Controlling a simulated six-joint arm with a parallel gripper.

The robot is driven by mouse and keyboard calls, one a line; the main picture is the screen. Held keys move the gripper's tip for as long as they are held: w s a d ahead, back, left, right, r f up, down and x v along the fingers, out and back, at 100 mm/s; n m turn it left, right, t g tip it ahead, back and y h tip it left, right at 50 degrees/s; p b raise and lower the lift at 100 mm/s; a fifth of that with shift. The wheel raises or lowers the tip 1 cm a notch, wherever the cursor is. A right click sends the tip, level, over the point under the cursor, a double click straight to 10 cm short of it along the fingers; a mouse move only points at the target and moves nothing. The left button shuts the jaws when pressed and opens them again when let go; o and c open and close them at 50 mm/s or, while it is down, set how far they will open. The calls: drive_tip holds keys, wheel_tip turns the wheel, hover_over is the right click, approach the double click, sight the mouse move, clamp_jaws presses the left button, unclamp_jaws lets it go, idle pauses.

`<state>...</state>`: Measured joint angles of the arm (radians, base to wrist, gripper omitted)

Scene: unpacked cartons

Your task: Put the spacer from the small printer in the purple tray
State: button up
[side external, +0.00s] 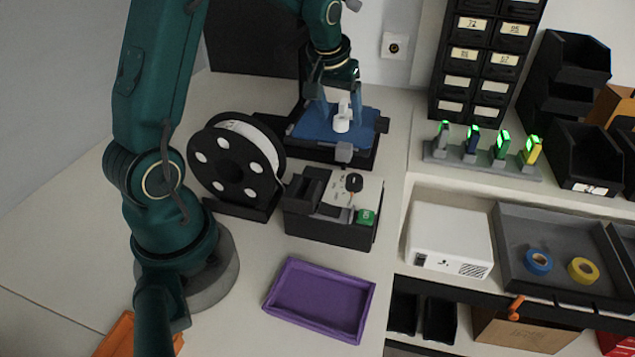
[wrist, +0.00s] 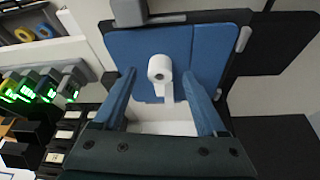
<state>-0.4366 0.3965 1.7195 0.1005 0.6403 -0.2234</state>
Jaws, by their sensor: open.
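The spacer (side external: 341,124) is a small white cylinder standing on the blue bed of the small printer (side external: 310,130). In the wrist view, the round end of the spacer (wrist: 160,68) faces the camera, with a hole in it and a narrow white strip beside it. My gripper (side external: 340,110) is open above the bed, its blue fingers on either side of the spacer. The wrist view also shows my gripper (wrist: 160,77) with a gap between each finger and the spacer. Whether the fingertips are level with the spacer is hard to tell. The purple tray (side external: 283,315) lies empty on the table in front.
A filament spool (side external: 202,142) stands left of the printer. A black-and-grey device (side external: 300,225) with a green button sits between printer and tray. A white box (side external: 450,235) and a grey tray (side external: 520,225) with tape rolls are on the right shelf.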

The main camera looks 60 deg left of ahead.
drive_tip(key=shift+w+a+f, duration=0.1)
drive_tip(key=shift+w+f, duration=0.05)
drive_tip(key=shift+f, duration=0.4)
drive_tip(key=shift+c, duration=0.3)
clamp_jaws()
